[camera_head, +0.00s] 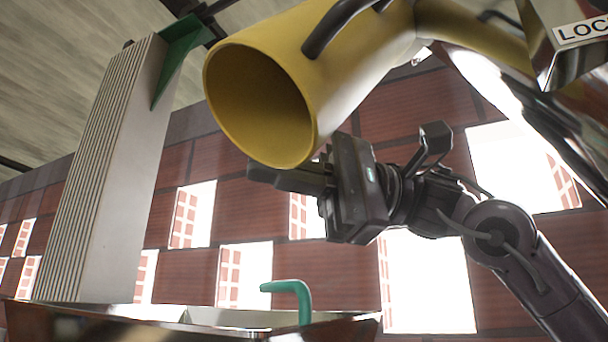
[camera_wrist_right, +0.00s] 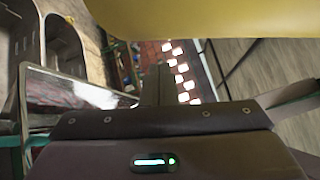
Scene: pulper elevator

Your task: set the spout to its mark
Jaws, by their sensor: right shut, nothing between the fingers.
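The yellow spout (camera_head: 345,75) hangs in the upper middle of the head view, its wide round mouth facing down and left. A dark curved handle (camera_head: 335,25) is fixed on its upper side. My right gripper (camera_head: 262,177) is just under the rim of the mouth, with its fingers pointing left. Its fingers are shut and empty. In the right wrist view the shut fingers (camera_wrist_right: 157,85) point away, and the yellow spout (camera_wrist_right: 210,18) fills the top edge. I cannot tell whether the gripper touches the spout. I see no mark for the spout. My left gripper is not in view.
A metal hopper (camera_head: 190,325) with a green bent pipe (camera_head: 298,292) stands below. A tall ribbed pale column (camera_head: 100,170) with a green bracket (camera_head: 180,50) rises at left. A metal box with a partly cut-off label (camera_head: 580,30) is at upper right. A brick wall stands behind.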

